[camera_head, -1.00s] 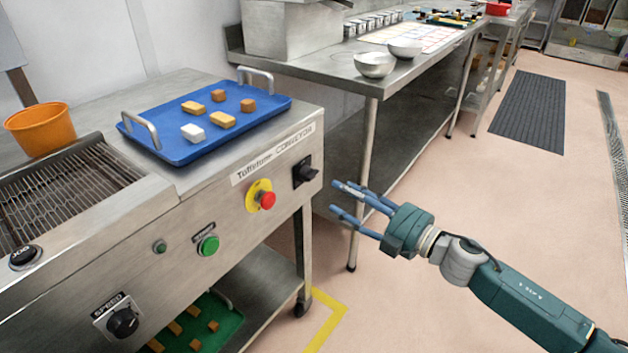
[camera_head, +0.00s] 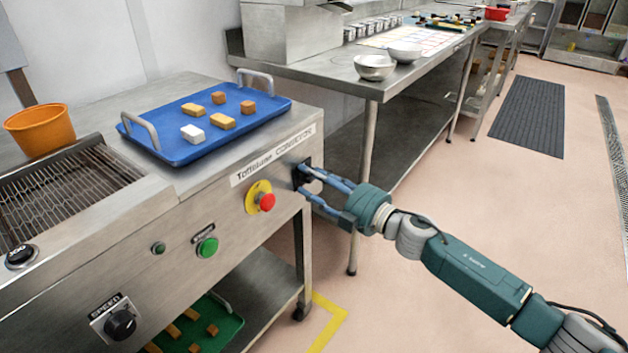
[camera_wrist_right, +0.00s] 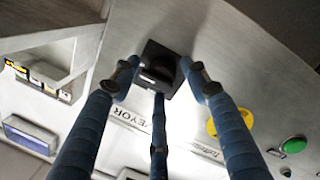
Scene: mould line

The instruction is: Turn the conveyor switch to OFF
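The conveyor switch (camera_head: 303,176) is a black rotary knob on a dark square plate at the right end of the steel conveyor's front panel, partly hidden by my fingers in the head view. In the right wrist view the switch (camera_wrist_right: 158,72) sits between the tips of my blue fingers. My right gripper (camera_head: 307,183) is open, its fingers spread around the knob. I cannot tell whether they touch it, and the switch's setting is not readable. My left gripper is not in view.
Left of the switch are a red emergency button (camera_head: 266,201) on yellow and a green button (camera_head: 207,247). A blue tray (camera_head: 165,150) with several sweets and an orange tub (camera_head: 40,130) stand on top. A steel table (camera_head: 330,75) stands behind.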

